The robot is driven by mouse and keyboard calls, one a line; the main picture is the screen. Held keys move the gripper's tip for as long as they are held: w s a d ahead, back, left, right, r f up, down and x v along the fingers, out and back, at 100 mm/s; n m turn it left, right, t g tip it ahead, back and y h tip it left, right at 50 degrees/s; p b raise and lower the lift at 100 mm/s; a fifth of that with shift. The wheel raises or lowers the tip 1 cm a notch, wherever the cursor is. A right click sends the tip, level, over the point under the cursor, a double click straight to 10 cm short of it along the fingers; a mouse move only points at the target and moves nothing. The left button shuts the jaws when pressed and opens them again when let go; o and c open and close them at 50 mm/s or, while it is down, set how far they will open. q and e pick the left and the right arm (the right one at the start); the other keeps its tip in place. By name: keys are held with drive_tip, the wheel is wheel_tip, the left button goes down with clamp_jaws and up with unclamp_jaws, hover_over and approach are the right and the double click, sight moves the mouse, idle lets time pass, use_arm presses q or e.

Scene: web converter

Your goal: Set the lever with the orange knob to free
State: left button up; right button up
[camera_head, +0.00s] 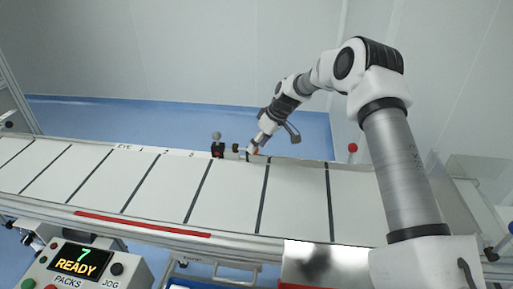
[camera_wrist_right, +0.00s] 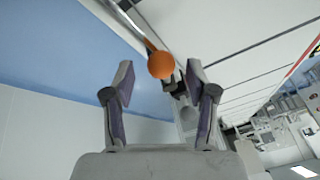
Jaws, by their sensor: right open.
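The orange knob (camera_wrist_right: 161,65) of the lever shows in the right wrist view, ahead of and between my open right fingers (camera_wrist_right: 158,85). An orange and metal bar runs beside it along the edge of the white web. In the head view my right gripper (camera_head: 252,146) is at the far edge of the web, and an orange patch (camera_head: 254,151) shows at its tip. I cannot tell whether the fingers touch the knob. The lever's marks for its positions are not readable. My left gripper is not in view.
A dark post with a grey ball (camera_head: 217,137) stands left of my right gripper at the far edge. A red knob (camera_head: 353,148) is to the right. The white web (camera_head: 230,190) with dark stripes lies in front. A control box (camera_head: 85,263) reads 7 READY.

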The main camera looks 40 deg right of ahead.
drive_tip(key=v, duration=1)
drive_tip(key=shift+r, duration=0.15)
drive_tip(key=c, duration=0.8)
drive_tip(key=shift+w+d+m, duration=0.1)
drive_tip(key=shift+d+m, duration=0.1)
drive_tip(key=shift+m, duration=0.7)
clamp_jaws()
drive_tip(key=w+a+r+m+h+p, duration=0.2)
drive_tip(key=w+a+m+h+p, duration=0.1)
drive_tip(key=w+m+h+p, duration=0.3)
drive_tip(key=shift+m+y, duration=0.3)
drive_tip(key=shift+m, duration=0.1)
wheel_tip(320, 180, down, 11)
drive_tip(key=p, duration=0.3)
drive_tip(key=shift+w+f+p, duration=0.1)
drive_tip(key=shift+w+p, duration=0.05)
drive_tip(key=shift+p, duration=0.2)
drive_tip(key=shift+s+a+f, duration=0.1)
drive_tip(key=shift+s+a, duration=0.15)
drive_tip(key=shift+s, duration=0.15)
drive_tip(key=shift+w+f, duration=0.1)
drive_tip(key=shift+w, duration=0.05)
